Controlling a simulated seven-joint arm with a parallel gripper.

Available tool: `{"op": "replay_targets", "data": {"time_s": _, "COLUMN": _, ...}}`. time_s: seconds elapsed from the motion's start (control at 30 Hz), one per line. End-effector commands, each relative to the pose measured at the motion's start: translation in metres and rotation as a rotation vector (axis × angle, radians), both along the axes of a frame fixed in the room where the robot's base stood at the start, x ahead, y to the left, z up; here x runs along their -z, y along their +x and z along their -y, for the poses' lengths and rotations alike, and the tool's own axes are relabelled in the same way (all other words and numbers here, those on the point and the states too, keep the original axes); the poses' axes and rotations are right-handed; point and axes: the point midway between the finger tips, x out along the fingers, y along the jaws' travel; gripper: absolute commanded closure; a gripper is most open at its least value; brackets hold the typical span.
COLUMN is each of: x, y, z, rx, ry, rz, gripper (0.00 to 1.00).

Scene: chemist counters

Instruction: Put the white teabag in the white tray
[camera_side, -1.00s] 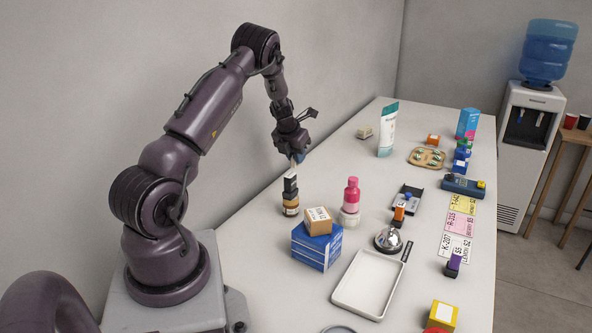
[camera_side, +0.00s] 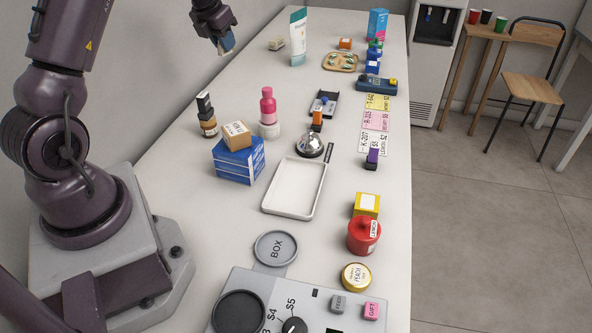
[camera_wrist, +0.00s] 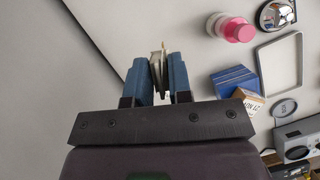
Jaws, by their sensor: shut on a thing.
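My gripper (camera_side: 228,46) is high above the left side of the counter, up and behind the dark bottle stack. In the wrist view its blue fingers (camera_wrist: 158,68) are shut on a thin, pale item, seen nearly edge-on, which looks like the white teabag (camera_wrist: 157,58). In the side view I cannot make the teabag out between the fingers. The white tray (camera_side: 268,208) lies flat and empty mid-counter, well to the lower right of my gripper. It also shows at the upper right of the wrist view (camera_wrist: 259,72).
Blue boxes (camera_side: 238,165) with a small brown carton (camera_side: 237,136) on top stand left of the tray. A pink bottle (camera_side: 267,105) and a silver bell (camera_side: 309,146) stand behind it. A grey BOX disc (camera_side: 276,248) lies in front. A yellow box (camera_side: 367,205) is to the right.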

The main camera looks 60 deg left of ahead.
Motion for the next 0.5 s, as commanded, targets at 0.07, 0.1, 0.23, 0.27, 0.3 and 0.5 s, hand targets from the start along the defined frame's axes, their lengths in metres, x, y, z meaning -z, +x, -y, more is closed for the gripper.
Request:
{"op": "replay_targets", "data": {"time_s": 0.07, "x": -0.001, "y": 0.012, "z": 0.03, "rx": 0.102, "ry": -0.001, "rz": 0.003, "gripper": 1.0}}
{"op": "replay_targets", "data": {"time_s": 0.1, "x": 0.0, "y": 0.018, "z": 0.045, "rx": 0.156, "ry": -0.002, "rz": 0.002, "gripper": 1.0}}
{"op": "replay_targets", "data": {"time_s": 0.23, "x": 0.0, "y": 0.034, "z": 0.109, "rx": 0.383, "ry": -0.003, "rz": 0.004, "gripper": 1.0}}
{"op": "replay_targets", "data": {"time_s": 0.27, "x": -0.001, "y": 0.036, "z": 0.126, "rx": 0.44, "ry": -0.002, "rz": 0.003, "gripper": 1.0}}
{"op": "replay_targets", "data": {"time_s": 0.3, "x": -0.001, "y": 0.039, "z": 0.147, "rx": 0.517, "ry": -0.001, "rz": 0.004, "gripper": 1.0}}
{"op": "replay_targets", "data": {"time_s": 0.5, "x": -0.002, "y": 0.038, "z": 0.233, "rx": 0.839, "ry": 0.001, "rz": 0.002, "gripper": 1.0}}
